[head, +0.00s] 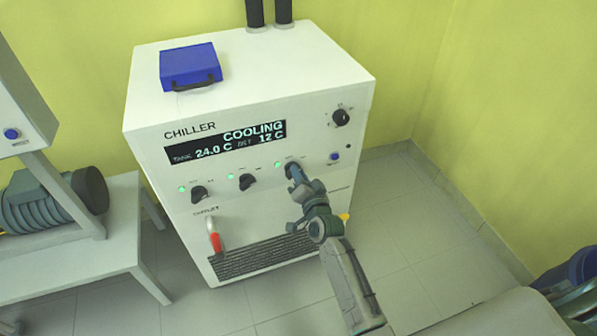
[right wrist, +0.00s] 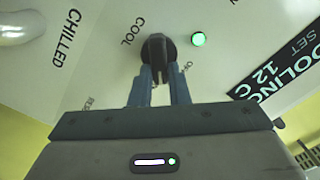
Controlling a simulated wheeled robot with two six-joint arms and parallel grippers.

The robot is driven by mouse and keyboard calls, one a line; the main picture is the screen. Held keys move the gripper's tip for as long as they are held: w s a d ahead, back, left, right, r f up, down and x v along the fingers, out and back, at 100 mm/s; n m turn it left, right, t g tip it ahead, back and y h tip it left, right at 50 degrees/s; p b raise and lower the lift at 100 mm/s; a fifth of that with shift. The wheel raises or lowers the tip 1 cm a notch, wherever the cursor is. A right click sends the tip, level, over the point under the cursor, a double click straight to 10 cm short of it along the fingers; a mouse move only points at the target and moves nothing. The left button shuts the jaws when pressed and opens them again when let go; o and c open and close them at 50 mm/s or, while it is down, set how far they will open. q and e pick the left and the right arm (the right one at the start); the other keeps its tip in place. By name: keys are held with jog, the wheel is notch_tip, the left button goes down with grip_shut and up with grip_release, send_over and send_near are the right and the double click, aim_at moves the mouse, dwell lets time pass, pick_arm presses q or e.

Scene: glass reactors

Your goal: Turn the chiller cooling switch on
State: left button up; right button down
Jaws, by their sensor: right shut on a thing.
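The chiller (head: 255,75) is a white box with a dark display (head: 225,142) reading "COOLING", 24.0 C and set 12 C. The cooling switch (right wrist: 157,48) is a black rotary knob beside the word "COOL" in the right wrist view. A lit green lamp (right wrist: 198,39) is next to it. My right gripper (head: 291,170) is at the rightmost knob of the lower row. In the wrist view its two blue fingers (right wrist: 160,85) are shut on the knob from both sides. My left gripper is out of view.
Two more black knobs (head: 199,194) (head: 247,182) with lit green lamps sit to the left. A dial (head: 340,117) and a blue button (head: 334,156) are to the right. A red-handled valve (head: 214,238) hangs below. A blue case (head: 190,66) lies on top.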

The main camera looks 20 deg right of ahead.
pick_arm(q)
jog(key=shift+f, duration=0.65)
pick_arm(e)
jog(key=shift+d+f+m, duration=0.1)
jog(key=shift+m, duration=1.1)
jog(key=c, duration=1.4)
grip_release()
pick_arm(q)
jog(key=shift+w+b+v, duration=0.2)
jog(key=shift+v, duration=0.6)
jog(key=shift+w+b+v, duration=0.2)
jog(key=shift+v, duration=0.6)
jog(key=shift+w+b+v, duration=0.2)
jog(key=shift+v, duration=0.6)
pick_arm(e)
jog(key=shift+s+d, duration=0.15)
jog(key=shift+s, duration=5.2)
